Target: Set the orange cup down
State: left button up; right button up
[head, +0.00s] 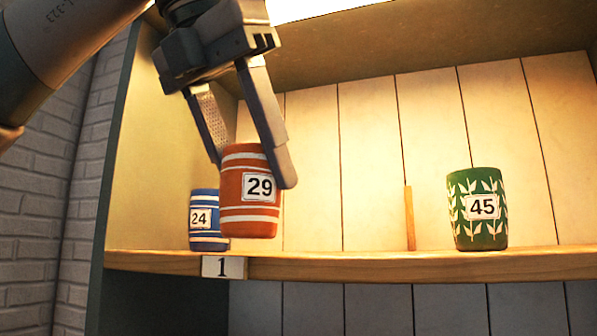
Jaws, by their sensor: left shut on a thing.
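The orange cup (249,208) has white bands and a label reading 29. My left gripper (254,170) comes in from the upper left, with its fingers pointing down and shut on the orange cup near its top. The cup is roughly upright, in front of the wooden shelf (400,267). Its bottom shows slightly above the shelf's front edge in the picture; I cannot tell whether it touches the shelf. My right gripper is not in view.
A blue striped cup (207,232) labelled 24 stands behind the orange cup, partly hidden. A green leaf-patterned cup (478,212) labelled 45 stands at the right. A thin wooden divider (409,218) stands between. A tag (223,267) reading 1 is on the shelf edge.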

pick_arm(q)
jog(key=w+d, duration=0.1)
jog(key=w+d+p, duration=0.1)
jog(key=w, duration=0.1)
jog(key=shift+w+d+p, duration=0.2)
jog(key=shift+d+p, duration=0.05)
jog(key=shift+p, duration=0.05)
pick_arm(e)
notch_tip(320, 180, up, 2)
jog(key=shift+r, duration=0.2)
pick_arm(q)
jog(key=shift+w+d+r+p, duration=0.2)
jog(key=shift+w+d+p, duration=0.15)
jog(key=shift+w+p, duration=0.2)
jog(key=shift+w+d+f+p, duration=0.2)
jog(key=shift+w+d+p, duration=0.25)
jog(key=shift+w, duration=0.1)
jog(key=shift+w+d+f+p, duration=0.2)
jog(key=shift+w+d+p, duration=0.15)
jog(key=shift+w+p, duration=0.15)
jog(key=shift+f, duration=0.5)
jog(key=shift+a, duration=0.15)
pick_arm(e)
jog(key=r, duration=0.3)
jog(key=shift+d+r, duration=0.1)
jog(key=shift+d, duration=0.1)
pick_arm(q)
jog(key=shift+s, duration=0.1)
